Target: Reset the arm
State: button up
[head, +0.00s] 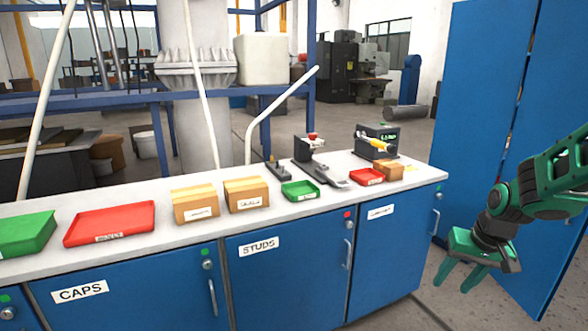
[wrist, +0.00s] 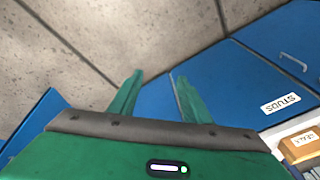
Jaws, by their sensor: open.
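My gripper (head: 462,276) is green, open and empty. In the head view it hangs at the right, its fingers pointing down over the floor, in front of the blue tall cabinet and to the right of the counter. In the wrist view the two green fingers (wrist: 156,98) are spread apart with only floor and blue cabinet doors behind them. My arm comes in from the right edge, bent down at the wrist.
The white counter (head: 340,195) holds a red tray (head: 110,222), two cardboard boxes (head: 246,195), a small green tray (head: 300,190), a small red tray (head: 367,177) and devices at its far end. A blue tall cabinet (head: 480,90) stands behind my gripper. Floor (head: 395,312) is clear below it.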

jog(key=s+d+r+m+g, duration=0.1)
jog(key=s+r, duration=0.2)
jog(key=s, duration=1)
jog(key=s+d+r+m+g, duration=0.1)
jog(key=s+r+m, duration=0.1)
jog(key=s, duration=1)
jog(key=shift+s+r+g+h, duration=0.35)
jog(key=shift+r+g+h, duration=0.05)
jog(key=shift+d, duration=0.1)
